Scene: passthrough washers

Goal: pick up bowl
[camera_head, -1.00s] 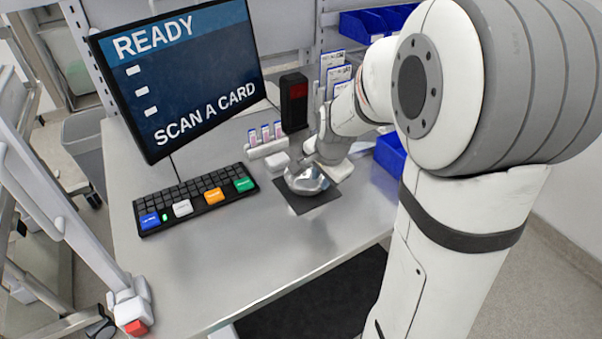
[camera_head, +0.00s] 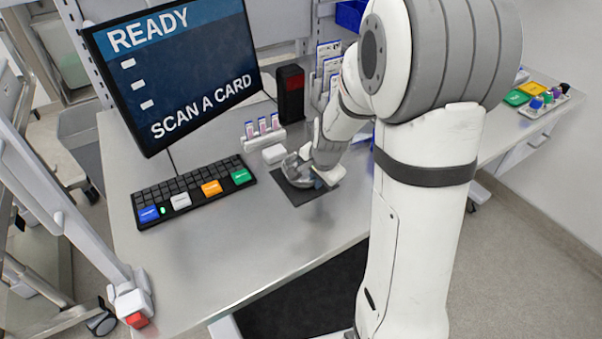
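A shiny metal bowl (camera_head: 296,172) is at the dark square mat (camera_head: 298,196) on the grey metal table (camera_head: 240,255). My gripper (camera_head: 317,174) is at the right side of the bowl, pointing down, with its tip overlapping the bowl's right rim in this view. The right part of the bowl is hidden by the gripper. I cannot tell whether the fingers are closed on the rim, or whether the bowl is lifted.
A black keyboard (camera_head: 190,194) with coloured keys and a monitor (camera_head: 178,72) stand at left. A small white block (camera_head: 274,154), a rack of vials (camera_head: 262,132) and a black-and-red device (camera_head: 291,92) stand behind the bowl. The table's front is clear.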

